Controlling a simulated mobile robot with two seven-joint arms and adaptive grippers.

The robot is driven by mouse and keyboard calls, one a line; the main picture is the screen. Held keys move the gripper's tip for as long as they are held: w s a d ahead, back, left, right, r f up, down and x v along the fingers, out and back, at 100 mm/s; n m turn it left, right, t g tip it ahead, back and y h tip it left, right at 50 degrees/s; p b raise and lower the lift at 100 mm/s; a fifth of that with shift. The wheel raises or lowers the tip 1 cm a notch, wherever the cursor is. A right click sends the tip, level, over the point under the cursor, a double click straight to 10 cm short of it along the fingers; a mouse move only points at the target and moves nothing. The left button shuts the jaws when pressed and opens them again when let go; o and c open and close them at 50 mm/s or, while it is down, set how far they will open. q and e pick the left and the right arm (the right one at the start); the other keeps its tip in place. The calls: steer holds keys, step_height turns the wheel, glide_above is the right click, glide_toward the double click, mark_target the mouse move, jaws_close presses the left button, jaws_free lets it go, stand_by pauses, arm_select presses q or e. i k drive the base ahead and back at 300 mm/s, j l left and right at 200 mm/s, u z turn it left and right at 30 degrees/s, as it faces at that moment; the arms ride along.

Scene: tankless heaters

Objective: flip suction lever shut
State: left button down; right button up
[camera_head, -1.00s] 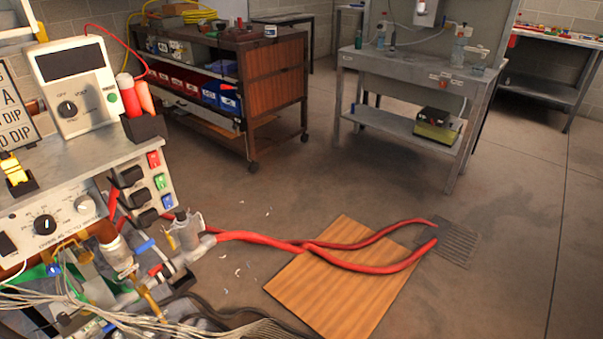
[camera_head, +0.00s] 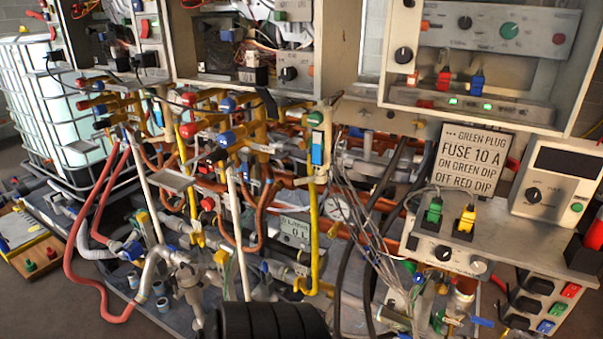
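No lever carries a readable suction label, so I cannot tell which one it is. A blue-handled valve (camera_head: 133,251) sits low on the left, where a light grey hose (camera_head: 92,247) meets the rig's pipes. Whether these handles are open or shut is too small to tell. Neither of my grippers is in view.
A caged white tank (camera_head: 70,110) stands at the left, with red hoses (camera_head: 88,225) looping down beside it. Loose wires (camera_head: 375,230) hang before the pipes. A sign (camera_head: 480,160) stands on the right bench. A black ribbed cylinder (camera_head: 265,322) is at the bottom edge.

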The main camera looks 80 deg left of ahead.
mark_target(170, 246)
steer(key=u, duration=1.6)
steer(key=j+u, duration=0.2)
steer(key=u, duration=0.2)
steer(key=i+j+u, duration=0.1)
steer(key=u, duration=0.25)
steer(key=j+u, duration=0.25)
steer(key=u, duration=0.15)
steer(key=i+j+u, duration=0.15)
steer(key=u, duration=0.2)
